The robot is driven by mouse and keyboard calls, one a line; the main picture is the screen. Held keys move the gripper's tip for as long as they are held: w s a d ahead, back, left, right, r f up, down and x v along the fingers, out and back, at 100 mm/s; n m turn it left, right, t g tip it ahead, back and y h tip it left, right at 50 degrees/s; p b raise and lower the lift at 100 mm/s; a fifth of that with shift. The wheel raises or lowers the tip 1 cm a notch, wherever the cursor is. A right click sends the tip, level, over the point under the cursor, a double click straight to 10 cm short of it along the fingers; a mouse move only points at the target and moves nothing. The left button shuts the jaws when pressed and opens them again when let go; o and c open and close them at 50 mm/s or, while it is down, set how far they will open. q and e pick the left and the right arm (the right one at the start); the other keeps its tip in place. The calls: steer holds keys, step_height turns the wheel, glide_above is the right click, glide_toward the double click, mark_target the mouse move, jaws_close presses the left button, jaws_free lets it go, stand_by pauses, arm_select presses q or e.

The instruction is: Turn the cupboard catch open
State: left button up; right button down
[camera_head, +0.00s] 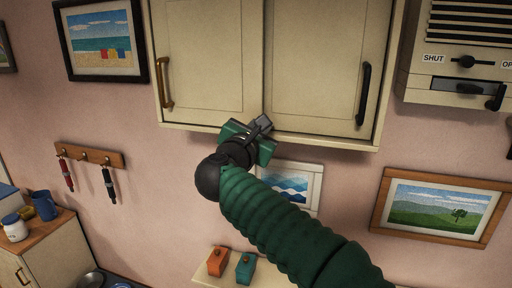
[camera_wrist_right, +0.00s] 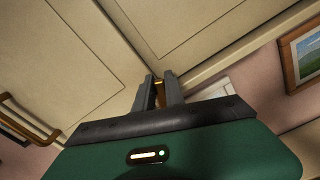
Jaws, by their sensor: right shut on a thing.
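The cream wall cupboard (camera_head: 215,60) has two doors that stand shut, with a brass handle (camera_head: 164,84) on the left one and a black handle (camera_head: 363,94) on the right one. My right gripper (camera_head: 263,123) is at the cupboard's lower edge, near where the doors meet. In the right wrist view its grey fingers (camera_wrist_right: 157,88) are shut on a small brass-coloured piece, the catch (camera_wrist_right: 158,81). Most of the catch is hidden by the fingers, so its angle is hard to tell. My left gripper is not in view.
A vent unit (camera_head: 465,60) with a slider is at the right of the cupboard. Framed pictures (camera_head: 440,207) hang on the pink wall. A hook rail (camera_head: 90,155) is at the left. An orange box (camera_head: 218,262) and a teal box (camera_head: 246,268) stand on a shelf below.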

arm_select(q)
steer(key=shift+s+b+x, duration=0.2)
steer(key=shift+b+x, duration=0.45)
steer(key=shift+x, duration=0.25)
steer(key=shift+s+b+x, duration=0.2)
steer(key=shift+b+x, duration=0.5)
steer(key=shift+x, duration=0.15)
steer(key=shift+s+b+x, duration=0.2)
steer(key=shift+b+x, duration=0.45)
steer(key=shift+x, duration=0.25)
arm_select(e)
steer(key=shift+s+d+f+m, duration=0.1)
steer(key=shift+d+f+m, duration=0.2)
steer(key=shift+m, duration=0.35)
steer(key=shift+s+d+f+m, duration=0.1)
steer(key=shift+d+f+m, duration=0.15)
steer(key=shift+m, duration=0.4)
steer(key=shift+r, duration=0.1)
steer(key=c, duration=1.7)
jaws_free()
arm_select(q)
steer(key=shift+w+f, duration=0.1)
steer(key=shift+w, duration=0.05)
arm_select(e)
steer(key=o, duration=0.3)
steer(key=shift+w, duration=0.15)
